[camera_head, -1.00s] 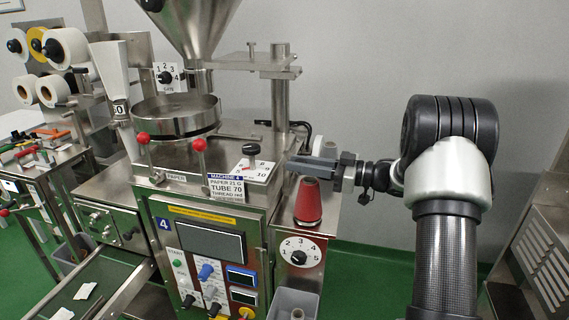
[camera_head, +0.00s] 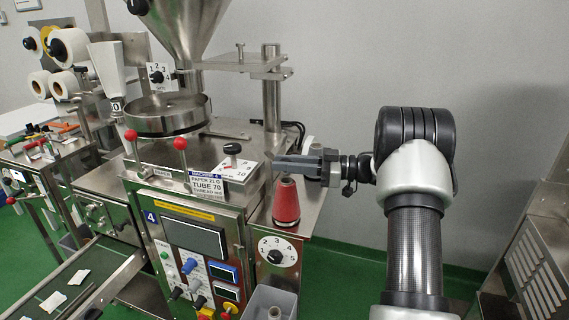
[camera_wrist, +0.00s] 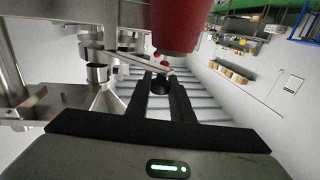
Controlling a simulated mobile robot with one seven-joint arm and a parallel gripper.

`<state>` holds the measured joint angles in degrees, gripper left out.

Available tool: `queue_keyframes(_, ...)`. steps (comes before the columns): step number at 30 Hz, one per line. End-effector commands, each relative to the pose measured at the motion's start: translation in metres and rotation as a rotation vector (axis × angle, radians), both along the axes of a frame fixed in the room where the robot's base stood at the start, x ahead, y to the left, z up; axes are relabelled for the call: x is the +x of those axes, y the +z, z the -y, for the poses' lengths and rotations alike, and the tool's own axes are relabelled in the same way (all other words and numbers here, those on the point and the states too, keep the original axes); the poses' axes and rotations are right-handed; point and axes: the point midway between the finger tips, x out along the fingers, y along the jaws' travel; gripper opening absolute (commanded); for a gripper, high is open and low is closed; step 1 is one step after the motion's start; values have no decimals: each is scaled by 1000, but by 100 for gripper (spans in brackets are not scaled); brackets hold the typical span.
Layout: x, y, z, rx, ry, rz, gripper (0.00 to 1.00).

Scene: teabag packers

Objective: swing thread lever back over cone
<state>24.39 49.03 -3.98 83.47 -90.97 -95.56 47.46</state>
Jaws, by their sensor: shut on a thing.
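The red thread cone (camera_head: 286,203) stands upright on the right-hand ledge of machine 4. It also shows upside down at the top of the wrist view (camera_wrist: 178,24). My gripper (camera_head: 276,165) reaches in from the right, its fingers level and just above and behind the cone top. In the wrist view the two dark fingers (camera_wrist: 160,82) close around a black knob (camera_wrist: 160,87) at the end of the thin metal thread lever (camera_wrist: 143,62). The lever runs from the machine side toward the cone. In the head view the fingers hide the lever.
A dial plate with a black knob (camera_head: 232,149) sits left of my fingers. A steel post (camera_head: 271,90) rises behind. Two red-balled levers (camera_head: 180,143) stand farther left. A grey bin (camera_head: 270,303) hangs below the cone. A grey wall (camera_head: 480,70) is behind.

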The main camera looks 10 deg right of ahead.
Motion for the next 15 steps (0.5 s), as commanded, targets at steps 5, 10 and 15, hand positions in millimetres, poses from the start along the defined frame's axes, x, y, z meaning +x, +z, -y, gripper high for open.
queue_keyframes(5,0,1,1,0,1,2,0)
queue_keyframes(10,1,1,2,-1,0,3,0)
queue_keyframes(15,1,1,2,-1,-1,3,22)
